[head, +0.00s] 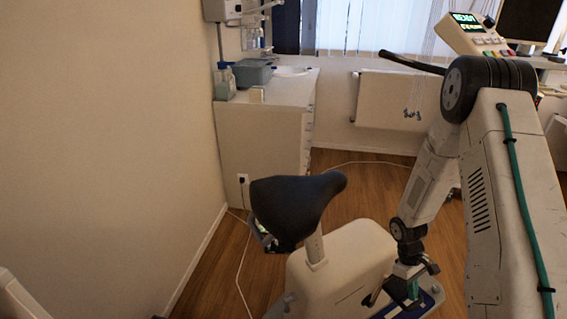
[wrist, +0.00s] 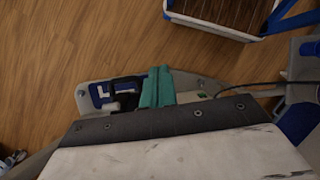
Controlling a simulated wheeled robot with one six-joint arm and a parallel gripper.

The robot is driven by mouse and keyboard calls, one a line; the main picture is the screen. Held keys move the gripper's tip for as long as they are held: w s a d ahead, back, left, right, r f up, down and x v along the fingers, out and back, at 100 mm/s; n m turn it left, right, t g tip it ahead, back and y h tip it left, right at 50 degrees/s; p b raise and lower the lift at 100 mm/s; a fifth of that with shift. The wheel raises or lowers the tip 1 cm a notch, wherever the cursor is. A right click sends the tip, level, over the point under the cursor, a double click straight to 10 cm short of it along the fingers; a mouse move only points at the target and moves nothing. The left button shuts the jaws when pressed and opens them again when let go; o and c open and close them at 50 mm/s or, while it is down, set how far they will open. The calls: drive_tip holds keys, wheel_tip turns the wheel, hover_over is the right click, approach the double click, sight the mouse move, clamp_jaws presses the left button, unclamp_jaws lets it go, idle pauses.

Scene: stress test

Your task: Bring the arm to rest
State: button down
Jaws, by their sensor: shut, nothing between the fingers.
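My arm comes in at the right of the head view and bends down from a dark joint. My gripper (head: 414,288) hangs low at the lower right, beside the white body of an exercise bike. In the wrist view, its teal fingers (wrist: 157,87) are together with nothing between them. A dark and white edge fills the bottom of that view. I cannot tell whether the gripper touches anything.
The bike's black saddle (head: 295,205) and white body (head: 345,262) stand close left of my arm; its console (head: 474,36) is behind. A white cabinet (head: 262,138) stands by the left wall. Cables cross the wooden floor (head: 205,270). A blue-edged tray (wrist: 215,28) lies ahead in the wrist view.

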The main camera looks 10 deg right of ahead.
drive_tip(key=s+a+r+m, duration=0.2)
drive_tip(key=a+r, duration=0.2)
drive_tip(key=r, duration=0.8)
drive_tip(key=s+a+r+m, duration=0.3)
drive_tip(key=r, duration=1)
drive_tip(key=s+a+r+t, duration=0.2)
drive_tip(key=s+a+r, duration=0.1)
drive_tip(key=r, duration=0.3)
drive_tip(key=s+a+r+t+y, duration=0.1)
drive_tip(key=s+a+r+t, duration=0.1)
drive_tip(key=s+r, duration=0.3)
drive_tip(key=s+a+r+t, duration=0.2)
drive_tip(key=s+a+r, duration=0.3)
drive_tip(key=r, duration=0.2)
drive_tip(key=shift+r+y, duration=0.25)
drive_tip(key=shift+y, duration=0.05)
